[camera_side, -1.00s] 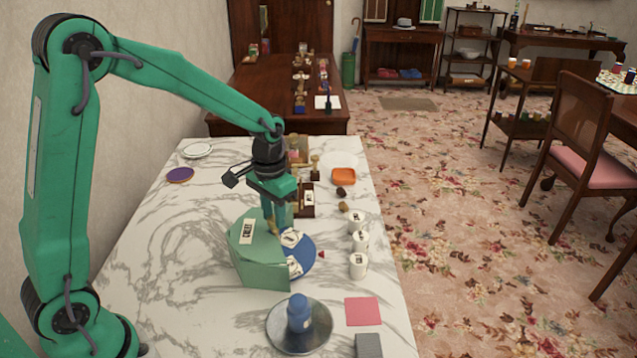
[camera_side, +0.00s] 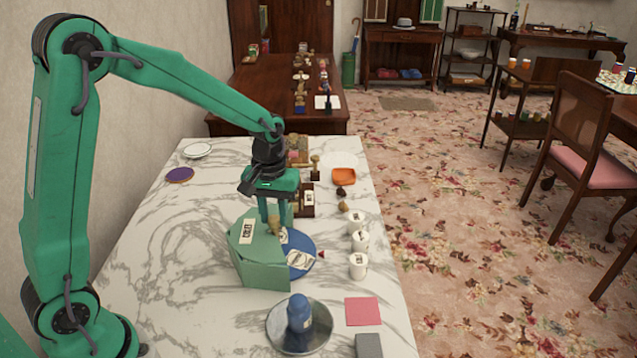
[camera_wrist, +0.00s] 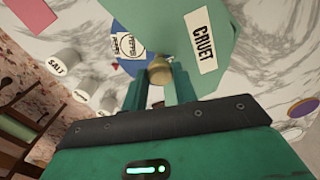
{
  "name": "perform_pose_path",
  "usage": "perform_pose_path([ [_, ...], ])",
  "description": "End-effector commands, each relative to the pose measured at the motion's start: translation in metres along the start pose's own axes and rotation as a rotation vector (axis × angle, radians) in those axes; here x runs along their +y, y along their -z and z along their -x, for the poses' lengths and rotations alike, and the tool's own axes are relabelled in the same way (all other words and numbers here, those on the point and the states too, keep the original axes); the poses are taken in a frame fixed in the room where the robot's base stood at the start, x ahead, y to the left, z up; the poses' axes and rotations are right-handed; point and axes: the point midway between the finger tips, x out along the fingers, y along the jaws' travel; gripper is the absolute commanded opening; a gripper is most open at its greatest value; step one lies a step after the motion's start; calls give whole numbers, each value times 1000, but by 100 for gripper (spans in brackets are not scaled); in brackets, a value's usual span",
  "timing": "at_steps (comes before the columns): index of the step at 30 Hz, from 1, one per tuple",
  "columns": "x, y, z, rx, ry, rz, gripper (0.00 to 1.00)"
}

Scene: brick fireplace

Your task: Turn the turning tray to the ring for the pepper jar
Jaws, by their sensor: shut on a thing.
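The turning tray is a blue disc (camera_side: 311,249) on the marble table, partly under a green cover (camera_side: 262,265) labelled CRUET. White ring labels show on its open part; in the wrist view one ring label (camera_wrist: 130,42) lies beside the cover's edge, its print hard to read. My gripper (camera_side: 273,222) is shut on a tan knob (camera_wrist: 160,71) at the tray, beside the cover. Three white jars (camera_side: 360,242) stand to the tray's right; the one nearest the side camera (camera_side: 358,267) reads SALT in the wrist view. I cannot tell which is pepper.
A small red marker (camera_side: 321,254) lies at the tray's right edge. A pink square (camera_side: 363,311) and an orange dish (camera_side: 344,175) lie on the table.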

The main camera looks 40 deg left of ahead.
Motion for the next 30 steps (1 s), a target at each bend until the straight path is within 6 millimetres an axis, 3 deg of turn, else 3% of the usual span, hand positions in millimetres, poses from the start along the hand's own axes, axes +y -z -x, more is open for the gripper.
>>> perform_pose_path([
  [15,0,0,2,2,-2,393,0],
  [30,0,0,2,2,-2,463,0],
])
